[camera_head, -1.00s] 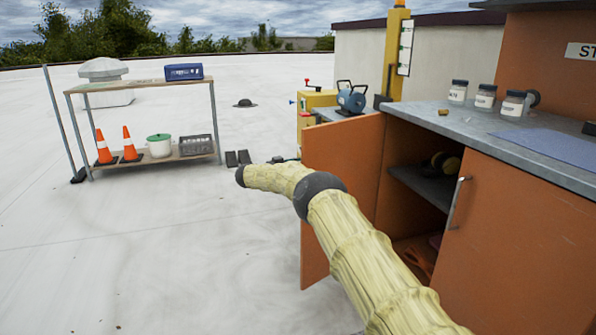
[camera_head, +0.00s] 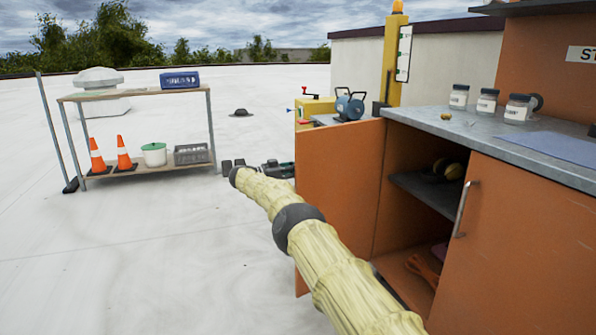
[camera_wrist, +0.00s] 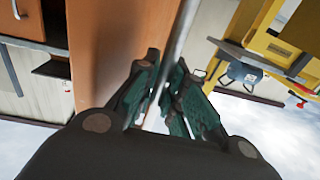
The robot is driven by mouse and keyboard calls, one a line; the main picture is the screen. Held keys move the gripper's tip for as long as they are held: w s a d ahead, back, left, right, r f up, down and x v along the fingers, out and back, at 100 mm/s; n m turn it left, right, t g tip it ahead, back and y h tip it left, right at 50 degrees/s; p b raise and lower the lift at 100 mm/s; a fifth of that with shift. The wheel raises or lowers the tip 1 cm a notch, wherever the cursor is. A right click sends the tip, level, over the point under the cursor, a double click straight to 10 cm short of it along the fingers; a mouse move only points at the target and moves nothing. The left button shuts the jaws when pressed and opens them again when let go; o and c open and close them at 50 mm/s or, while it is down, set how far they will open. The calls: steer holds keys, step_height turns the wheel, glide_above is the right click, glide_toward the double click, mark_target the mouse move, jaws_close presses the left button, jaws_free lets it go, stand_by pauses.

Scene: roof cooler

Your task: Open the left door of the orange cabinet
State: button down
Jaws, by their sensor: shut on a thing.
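The orange cabinet (camera_head: 515,245) stands at the right in the head view, with its left door (camera_head: 338,185) swung well open to the left. The door's inner face and the left compartment show. In the wrist view the door (camera_wrist: 110,45) is a wide orange panel, with a long metal handle (camera_wrist: 180,40) along it. My gripper (camera_wrist: 160,95) has its green fingers on either side of that handle and is shut on it. In the head view my gripper (camera_head: 278,168) shows small beside the door's outer edge. The handle is hidden there.
The right door is shut, with a metal handle (camera_head: 465,208). The compartment has a shelf (camera_head: 425,190) with dark and yellow items. Jars (camera_head: 487,102) stand on the grey countertop (camera_head: 470,125). A rack (camera_head: 140,95) with cones stands left, with clear floor between.

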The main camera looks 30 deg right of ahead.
steer(key=shift+d+r, duration=0.1)
steer(key=shift+d, duration=0.2)
